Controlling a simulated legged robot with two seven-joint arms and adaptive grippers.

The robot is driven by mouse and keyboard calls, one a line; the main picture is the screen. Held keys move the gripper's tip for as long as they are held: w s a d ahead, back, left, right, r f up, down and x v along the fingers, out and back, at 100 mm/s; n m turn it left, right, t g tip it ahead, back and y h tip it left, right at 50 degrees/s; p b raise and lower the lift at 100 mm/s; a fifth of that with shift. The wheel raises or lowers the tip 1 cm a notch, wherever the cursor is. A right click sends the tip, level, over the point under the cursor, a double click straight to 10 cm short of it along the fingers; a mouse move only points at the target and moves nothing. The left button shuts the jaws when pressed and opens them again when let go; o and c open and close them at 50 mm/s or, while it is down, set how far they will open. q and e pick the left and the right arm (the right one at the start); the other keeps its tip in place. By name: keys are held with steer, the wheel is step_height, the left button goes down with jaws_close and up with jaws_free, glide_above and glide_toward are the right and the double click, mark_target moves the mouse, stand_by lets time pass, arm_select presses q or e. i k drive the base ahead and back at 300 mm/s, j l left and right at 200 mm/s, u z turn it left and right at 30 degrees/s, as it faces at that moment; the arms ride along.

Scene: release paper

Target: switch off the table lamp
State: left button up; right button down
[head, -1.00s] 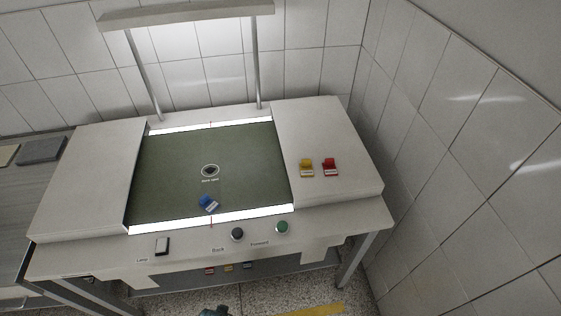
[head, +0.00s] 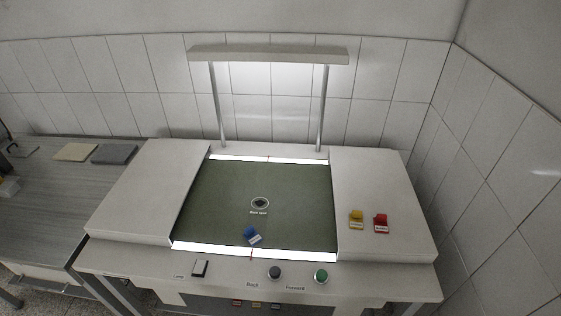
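The table lamp (head: 268,54) is a long white bar on two posts above the back of a white machine table. The wall under it is brightly lit, so it is on. A rocker switch (head: 200,268) sits at the left of the front panel, next to a small label that reads as "Lamp". To its right are a dark round button (head: 275,273) labelled "Back" and a green round button (head: 321,276) labelled "Forward". Neither of my grippers shows in the head view.
The green work surface (head: 225,215) has bright strips at front and back and a blue clip (head: 251,235) on it. A yellow clip (head: 356,219) and a red clip (head: 381,223) stand on the right panel. A grey side table (head: 60,200) adjoins the left. Tiled walls close the back and right.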

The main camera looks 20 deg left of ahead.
mark_target(200, 265)
steer(key=k+u, duration=0.15)
steer(key=u, duration=1.3)
